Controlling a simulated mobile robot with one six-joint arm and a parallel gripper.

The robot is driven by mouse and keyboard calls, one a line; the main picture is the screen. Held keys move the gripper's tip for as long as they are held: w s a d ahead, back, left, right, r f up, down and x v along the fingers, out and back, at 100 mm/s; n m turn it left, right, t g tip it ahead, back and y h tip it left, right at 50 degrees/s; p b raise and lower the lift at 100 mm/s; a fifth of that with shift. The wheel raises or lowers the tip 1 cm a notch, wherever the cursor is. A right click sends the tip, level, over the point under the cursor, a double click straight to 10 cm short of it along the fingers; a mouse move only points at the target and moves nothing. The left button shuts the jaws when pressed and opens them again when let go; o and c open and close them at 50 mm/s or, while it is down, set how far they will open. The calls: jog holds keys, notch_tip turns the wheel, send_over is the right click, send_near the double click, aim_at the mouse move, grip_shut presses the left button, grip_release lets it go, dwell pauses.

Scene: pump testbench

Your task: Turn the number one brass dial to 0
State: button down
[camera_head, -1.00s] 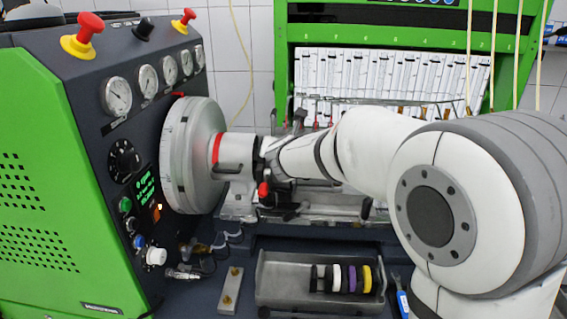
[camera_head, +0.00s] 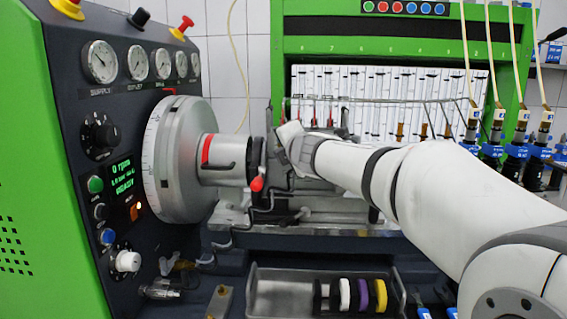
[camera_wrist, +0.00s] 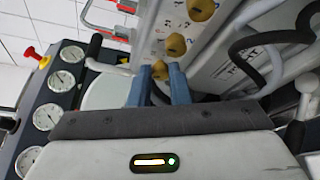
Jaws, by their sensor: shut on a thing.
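In the wrist view a row of brass dials lies on a pale, marked panel. The nearest brass dial (camera_wrist: 160,70) is between the fingertips of my gripper (camera_wrist: 160,73), which is shut on it. A second brass dial (camera_wrist: 176,45) is just beyond the fingertips, and a third brass dial (camera_wrist: 201,9) is near the top edge. The dial's number and its pointer setting cannot be read. In the head view my arm reaches to the middle of the bench, and the dials and fingertips are hidden there.
A large grey flywheel (camera_head: 180,160) and the green-sided console with gauges (camera_head: 99,62) stand left of my arm. A tray (camera_head: 265,292) with coloured rings lies below it. Dark hoses (camera_wrist: 275,40) run close to the right of the dials in the wrist view.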

jog(key=m+b, duration=0.2)
jog(key=b, duration=0.1)
jog(key=m+t+y+b, duration=0.1)
jog(key=m+b, duration=0.1)
jog(key=b, duration=0.1)
jog(key=shift+f+b, duration=0.3)
jog(key=shift+f, duration=0.1)
jog(key=shift+r, duration=0.1)
jog(key=c, duration=1.6)
grip_release()
jog(key=shift+d, duration=0.1)
jog(key=shift+v, duration=3.9)
jog(key=shift+m+t+p, duration=0.3)
